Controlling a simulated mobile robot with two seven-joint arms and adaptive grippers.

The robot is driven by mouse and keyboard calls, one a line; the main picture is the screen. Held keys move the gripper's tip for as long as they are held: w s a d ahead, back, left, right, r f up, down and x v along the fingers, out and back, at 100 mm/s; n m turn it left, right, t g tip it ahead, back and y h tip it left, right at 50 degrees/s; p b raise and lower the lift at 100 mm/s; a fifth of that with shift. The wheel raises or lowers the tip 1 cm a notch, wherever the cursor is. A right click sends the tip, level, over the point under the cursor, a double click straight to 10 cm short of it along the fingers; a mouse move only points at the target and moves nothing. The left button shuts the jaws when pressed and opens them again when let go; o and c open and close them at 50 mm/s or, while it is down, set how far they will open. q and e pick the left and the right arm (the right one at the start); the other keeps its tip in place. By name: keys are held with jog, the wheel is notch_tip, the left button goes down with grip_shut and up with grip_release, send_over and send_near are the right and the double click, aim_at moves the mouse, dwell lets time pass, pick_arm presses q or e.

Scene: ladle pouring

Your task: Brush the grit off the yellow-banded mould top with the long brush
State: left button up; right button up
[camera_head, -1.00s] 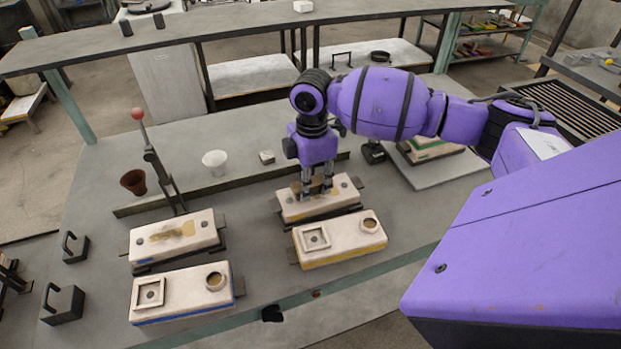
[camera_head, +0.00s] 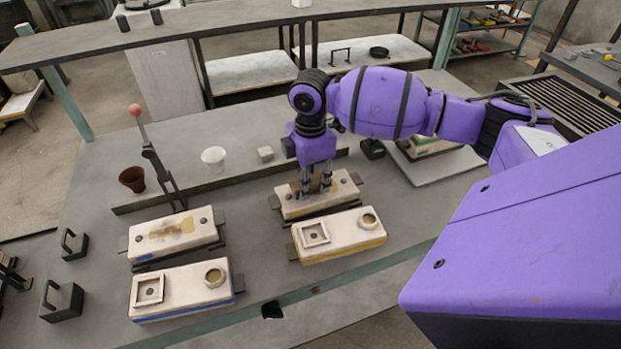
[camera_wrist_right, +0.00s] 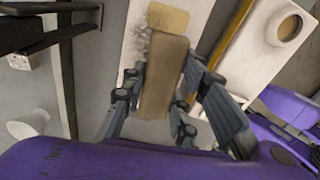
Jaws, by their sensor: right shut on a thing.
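My right gripper (camera_head: 316,190) is shut on the long brush and sits low over the back right mould piece (camera_head: 345,194). In the right wrist view the brush (camera_wrist_right: 165,75) shows as a long brown block between the fingers. Its far end is over or on the pale mould top (camera_wrist_right: 186,10), and I cannot tell if the bristles touch. Dark grit speckles lie beside the brush, near a yellowish patch. The front right mould piece (camera_head: 352,238), with a yellow band, a square recess and a round cup, lies just in front. My left gripper is not in view.
At left stand a stained mould piece (camera_head: 200,226) and a blue-banded one (camera_head: 190,272). Behind them are a red-knobbed lever (camera_head: 152,160), a brown cup (camera_head: 132,178) and a white cup (camera_head: 213,157). A low rail (camera_head: 235,178) runs behind the moulds. Two dark handled blocks stand at far left.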

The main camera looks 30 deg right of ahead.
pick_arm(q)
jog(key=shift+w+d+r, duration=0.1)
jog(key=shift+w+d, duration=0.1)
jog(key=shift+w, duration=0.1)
pick_arm(e)
jog(key=shift+f, duration=0.55)
